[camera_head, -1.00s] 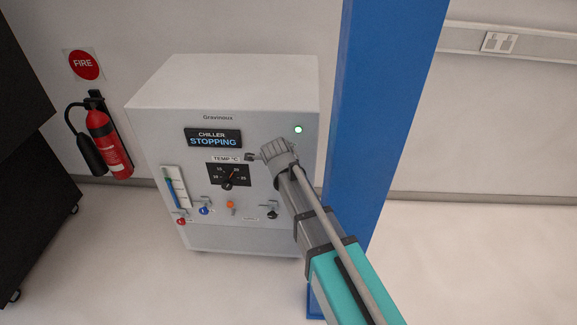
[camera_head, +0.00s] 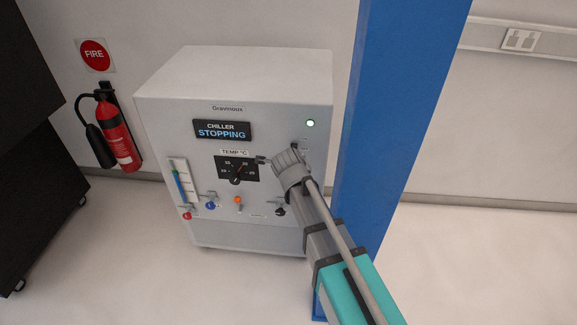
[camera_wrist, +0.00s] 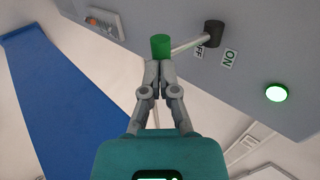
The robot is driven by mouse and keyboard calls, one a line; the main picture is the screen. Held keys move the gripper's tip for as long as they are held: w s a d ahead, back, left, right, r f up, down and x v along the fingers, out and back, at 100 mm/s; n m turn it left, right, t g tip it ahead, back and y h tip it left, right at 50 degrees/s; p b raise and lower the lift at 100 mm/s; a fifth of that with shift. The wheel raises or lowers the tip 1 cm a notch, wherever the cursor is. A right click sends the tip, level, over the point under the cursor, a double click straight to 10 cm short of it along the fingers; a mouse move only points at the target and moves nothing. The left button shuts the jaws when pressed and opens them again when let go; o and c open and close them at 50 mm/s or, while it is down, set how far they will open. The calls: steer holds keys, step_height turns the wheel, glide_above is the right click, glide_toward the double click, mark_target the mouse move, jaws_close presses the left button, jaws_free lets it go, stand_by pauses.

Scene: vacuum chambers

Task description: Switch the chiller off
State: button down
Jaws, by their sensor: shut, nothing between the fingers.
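The chiller (camera_head: 287,232) is a white box whose display (camera_head: 222,130) reads "CHILLER STOPPING". A green lamp (camera_head: 310,123) is lit at its upper right; the lamp also shows in the wrist view (camera_wrist: 276,92). In the wrist view a lever with a green knob (camera_wrist: 160,46) runs from a dark pivot (camera_wrist: 213,33), beside labels "OFF" (camera_wrist: 200,52) and "ON" (camera_wrist: 229,58). My gripper (camera_wrist: 157,66) is shut and empty, its fingertips right at the green knob; I cannot tell whether they touch. In the head view my gripper (camera_head: 262,160) is in front of the panel, hiding most of the lever.
A temperature dial (camera_head: 237,170), a flow gauge (camera_head: 179,183) and several small valves are low on the panel. A blue column (camera_head: 395,110) stands close at the right. A fire extinguisher (camera_head: 117,137) hangs left. The floor right of the column is clear.

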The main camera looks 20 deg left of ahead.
steer(key=shift+s+a+r+p, duration=0.2)
steer(key=shift+a+r+p, duration=0.05)
steer(key=shift+r+p, duration=0.5)
stand_by(0.5)
steer(key=s+f+p+v, duration=0.1)
steer(key=p+v, duration=0.6)
steer(key=v, duration=0.6)
steer(key=shift+s+d+p, duration=0.4)
steer(key=shift+s, duration=0.15)
